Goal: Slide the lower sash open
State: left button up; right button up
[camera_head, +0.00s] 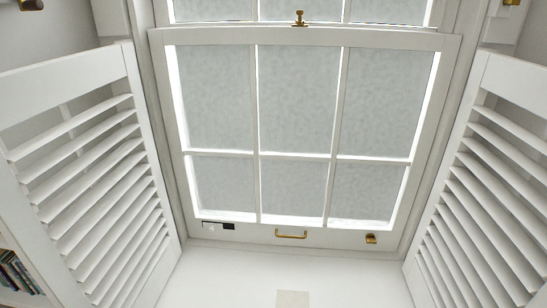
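The lower sash (250,232) is a white frame with several frosted panes. It is down, its bottom rail close against the window sill (250,262). A brass pull handle (291,234) is at the middle of the bottom rail. A brass fitting (370,238) sits on the rail to its right. A brass catch (299,18) stands at the meeting rail at the top. The upper sash (220,10) shows partly behind it. Neither of my grippers is in view.
White louvred shutters stand open at the left (100,190) and right (490,190) of the window. A small dark and white label (220,226) is on the bottom rail's left. Books (18,275) show at the lower left. The space before the window is clear.

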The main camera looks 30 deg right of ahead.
aim_at(446, 47)
jog(key=k+l+z, duration=0.1)
jog(key=z, duration=0.35)
jog(key=k+l+z, duration=0.1)
jog(key=z, duration=0.4)
